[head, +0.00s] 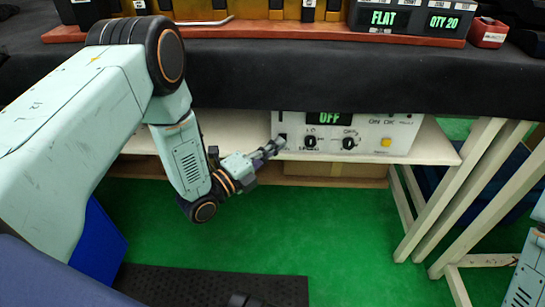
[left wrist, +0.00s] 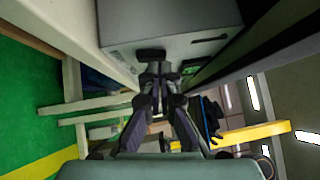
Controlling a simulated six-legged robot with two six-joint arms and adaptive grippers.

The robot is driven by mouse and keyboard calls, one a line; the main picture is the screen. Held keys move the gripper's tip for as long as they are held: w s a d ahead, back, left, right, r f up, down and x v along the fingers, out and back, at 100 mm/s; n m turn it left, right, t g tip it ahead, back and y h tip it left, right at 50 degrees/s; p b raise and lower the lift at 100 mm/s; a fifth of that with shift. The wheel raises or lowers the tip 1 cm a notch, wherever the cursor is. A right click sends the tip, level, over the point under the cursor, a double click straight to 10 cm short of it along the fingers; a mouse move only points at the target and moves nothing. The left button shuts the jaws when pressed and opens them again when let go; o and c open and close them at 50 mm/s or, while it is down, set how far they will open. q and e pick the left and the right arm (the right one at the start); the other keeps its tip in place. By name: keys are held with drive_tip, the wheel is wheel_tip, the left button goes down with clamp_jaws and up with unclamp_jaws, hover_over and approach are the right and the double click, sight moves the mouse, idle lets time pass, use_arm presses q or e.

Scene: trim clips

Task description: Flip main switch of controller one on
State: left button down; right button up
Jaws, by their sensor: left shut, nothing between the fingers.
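The controller (head: 362,133) is a pale box on the shelf under the bench, with a green "OFF" on its display (head: 330,118). Its front has two black knobs, a yellow button and small labels. A small dark switch (head: 283,137) sits at the left of its front. My left gripper (head: 276,146) is shut and empty, its fingertips at or very close to this switch; contact cannot be told. In the left wrist view the shut fingers (left wrist: 157,72) point at the grey controller (left wrist: 170,30), just below a black part on it. My right gripper is out of view.
The dark-covered bench top (head: 320,75) overhangs the shelf (head: 240,128). Pale wooden legs (head: 455,190) stand to the right. On the bench are a tray with "FLAT" and "QTY 20" displays and a small red box (head: 488,32). The green floor (head: 330,230) in front is clear beyond a black mat.

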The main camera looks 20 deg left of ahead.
use_arm(q)
drive_tip(key=shift+r, duration=0.1)
drive_tip(key=shift+w+a+r+n+g+p, duration=0.1)
drive_tip(key=shift+w+r+n+g+p, duration=0.35)
drive_tip(key=shift+p, duration=0.75)
drive_tip(key=shift+s+f, duration=0.1)
drive_tip(key=shift+f, duration=0.05)
